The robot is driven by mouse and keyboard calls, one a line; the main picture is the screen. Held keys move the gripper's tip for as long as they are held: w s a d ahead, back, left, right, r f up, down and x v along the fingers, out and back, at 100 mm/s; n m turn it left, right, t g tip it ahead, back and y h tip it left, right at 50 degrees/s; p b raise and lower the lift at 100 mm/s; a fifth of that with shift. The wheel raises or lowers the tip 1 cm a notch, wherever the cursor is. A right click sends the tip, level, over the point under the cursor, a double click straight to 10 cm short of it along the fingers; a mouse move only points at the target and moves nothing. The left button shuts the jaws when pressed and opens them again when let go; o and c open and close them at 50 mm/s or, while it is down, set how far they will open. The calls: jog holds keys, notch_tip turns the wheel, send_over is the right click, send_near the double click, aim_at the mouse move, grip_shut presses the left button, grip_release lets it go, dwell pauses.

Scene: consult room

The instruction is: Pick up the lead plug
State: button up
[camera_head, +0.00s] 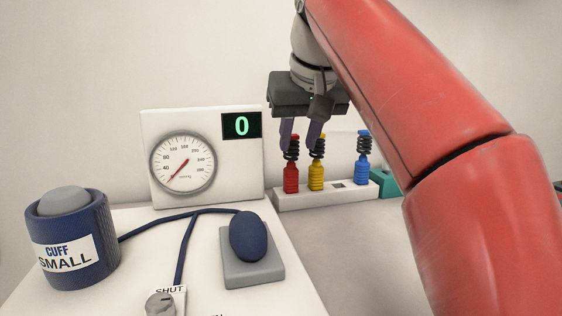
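Three lead plugs with black coiled tops stand upright in a white holder (315,201): a red plug (291,178), a yellow plug (316,177) and a blue plug (361,172). My gripper (299,146) points down over the red and yellow plugs. Its two fingers are apart, with the top of the red plug showing between them in the picture. The fingertips overlap the coiled tops in this view, so I cannot tell the depth between them or whether they touch. The blue plug stands clear to the right.
A dark slot (338,185) shows in the holder between yellow and blue. A gauge panel (223,172) stands left of it. A blue cuff (72,245), a bulb (248,236) on a grey base and a knob (160,304) are in front. A teal object (384,183) sits right.

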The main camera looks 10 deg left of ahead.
aim_at(292, 169)
jog(key=shift+w+a+f, duration=0.35)
jog(key=shift+w+f, duration=0.25)
jog(key=shift+w, duration=0.05)
jog(key=shift+s+d+f+b+x, duration=0.1)
jog(key=shift+x, duration=0.95)
jog(key=shift+s+d+f+b+x, duration=0.1)
jog(key=shift+b+x, duration=0.05)
jog(key=shift+x, duration=0.9)
jog(key=shift+s+d+b+x, duration=0.1)
jog(key=shift+x, duration=0.95)
jog(key=c, duration=0.6)
jog(key=shift+r, duration=0.15)
jog(key=shift+c, duration=0.2)
